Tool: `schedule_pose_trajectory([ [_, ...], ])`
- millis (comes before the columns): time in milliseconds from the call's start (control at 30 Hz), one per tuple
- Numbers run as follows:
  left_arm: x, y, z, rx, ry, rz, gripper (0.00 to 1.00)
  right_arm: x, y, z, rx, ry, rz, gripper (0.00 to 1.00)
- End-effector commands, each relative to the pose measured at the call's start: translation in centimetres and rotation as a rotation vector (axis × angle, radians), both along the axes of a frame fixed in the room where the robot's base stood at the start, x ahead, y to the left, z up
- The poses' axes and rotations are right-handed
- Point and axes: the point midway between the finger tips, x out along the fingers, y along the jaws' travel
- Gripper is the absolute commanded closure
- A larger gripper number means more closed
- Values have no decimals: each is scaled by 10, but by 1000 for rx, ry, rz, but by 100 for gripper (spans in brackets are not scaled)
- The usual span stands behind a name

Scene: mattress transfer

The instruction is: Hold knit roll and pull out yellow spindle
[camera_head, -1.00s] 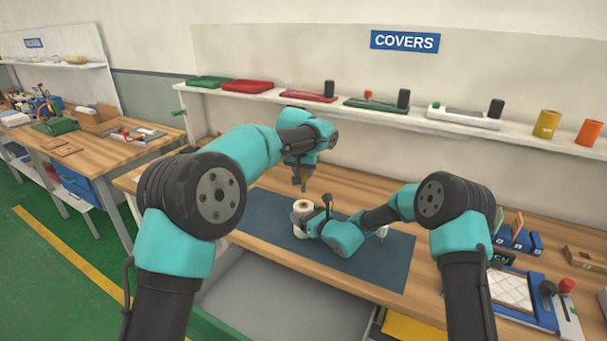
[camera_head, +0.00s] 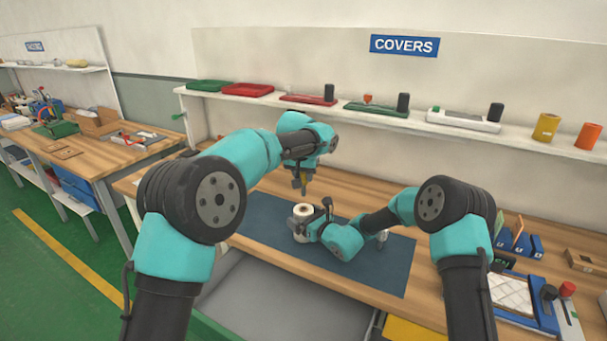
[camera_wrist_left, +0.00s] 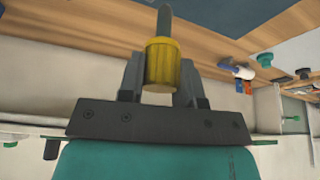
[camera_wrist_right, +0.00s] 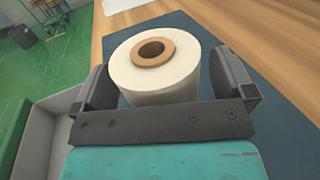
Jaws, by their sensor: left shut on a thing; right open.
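The knit roll (camera_head: 303,212) is a cream-white cylinder standing upright on the dark blue mat (camera_head: 262,215). In the right wrist view the roll (camera_wrist_right: 160,75) shows a brown core ring with an open, empty-looking hole. My right gripper (camera_wrist_right: 163,88) is open, with one finger on each side of the roll and visible gaps. My left gripper (camera_wrist_left: 160,72) is shut on the yellow spindle (camera_wrist_left: 160,66), whose grey rod sticks out beyond the fingers. In the head view my left gripper (camera_head: 303,185) holds the spindle above the roll, apart from it.
The wooden bench (camera_head: 375,195) is clear behind the mat. A grey bin (camera_head: 285,300) lies below its front edge. Blue holders and a blue tray (camera_head: 520,300) stand at the right. The covers shelf (camera_head: 390,118) runs along the wall.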

Motion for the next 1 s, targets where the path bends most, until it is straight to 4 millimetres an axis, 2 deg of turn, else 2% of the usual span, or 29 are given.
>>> schedule_pose_trajectory([
  [267,0,0,0,0,-1,0,95,-10,-9,0,0,0,-1,0],
  [733,0,0,0,0,-1,0,95,-74,-61,0,0,0,-2,0],
  [1000,0,0,0,0,-1,0,95,-92,-76,0,1,-1,0,0],
])
